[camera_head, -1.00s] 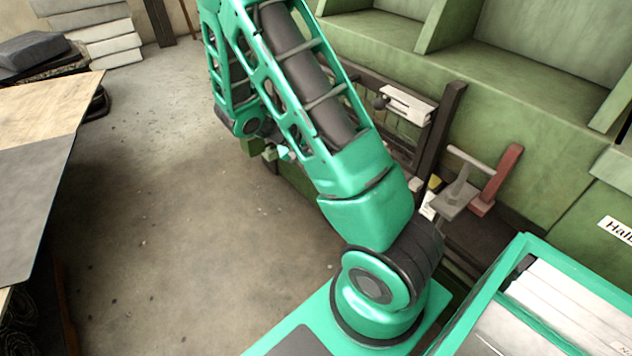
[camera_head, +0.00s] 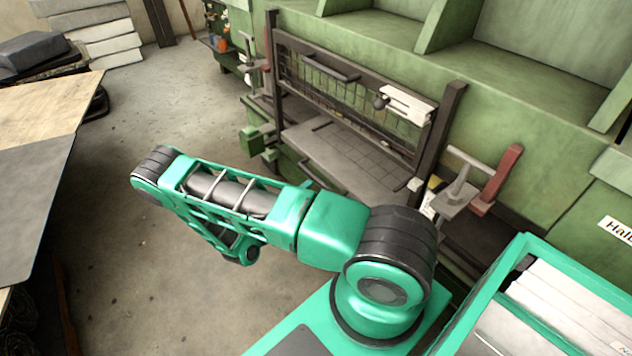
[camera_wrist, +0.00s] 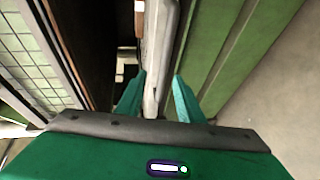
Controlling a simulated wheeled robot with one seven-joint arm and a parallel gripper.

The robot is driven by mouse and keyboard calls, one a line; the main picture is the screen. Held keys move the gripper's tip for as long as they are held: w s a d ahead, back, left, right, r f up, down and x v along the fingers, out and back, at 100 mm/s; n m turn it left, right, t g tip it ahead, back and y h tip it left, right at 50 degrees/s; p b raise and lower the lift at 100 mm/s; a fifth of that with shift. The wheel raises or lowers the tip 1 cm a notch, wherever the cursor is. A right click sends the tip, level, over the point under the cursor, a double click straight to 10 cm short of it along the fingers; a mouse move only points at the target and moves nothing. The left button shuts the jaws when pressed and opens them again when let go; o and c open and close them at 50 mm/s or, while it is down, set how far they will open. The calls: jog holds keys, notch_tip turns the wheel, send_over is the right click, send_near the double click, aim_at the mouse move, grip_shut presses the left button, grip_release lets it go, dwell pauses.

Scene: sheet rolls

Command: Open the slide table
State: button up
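In the wrist view my gripper (camera_wrist: 158,98) is open, one teal finger on each side of a pale grey bar (camera_wrist: 160,50). The right finger stands apart from the bar; I cannot tell whether the left one touches it. The bar looks like an edge or rail of the table, but I cannot be sure.
The mesh guard (camera_head: 350,85) stands over the table between dark posts. A red-handled lever (camera_head: 497,180) is to its right. A workbench (camera_head: 40,160) is at the left. The floor (camera_head: 110,270) between bench and machine is clear.

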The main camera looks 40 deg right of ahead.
aim_at(317, 180)
jog(key=shift+n+t, duration=0.3)
jog(key=shift+t, duration=0.1)
jog(key=x, duration=0.7)
jog(key=f+x, duration=0.1)
jog(key=x, duration=0.2)
jog(key=shift+w+d+f, duration=0.2)
jog(key=shift+d, duration=0.05)
jog(key=shift+c, duration=0.7)
grip_shut()
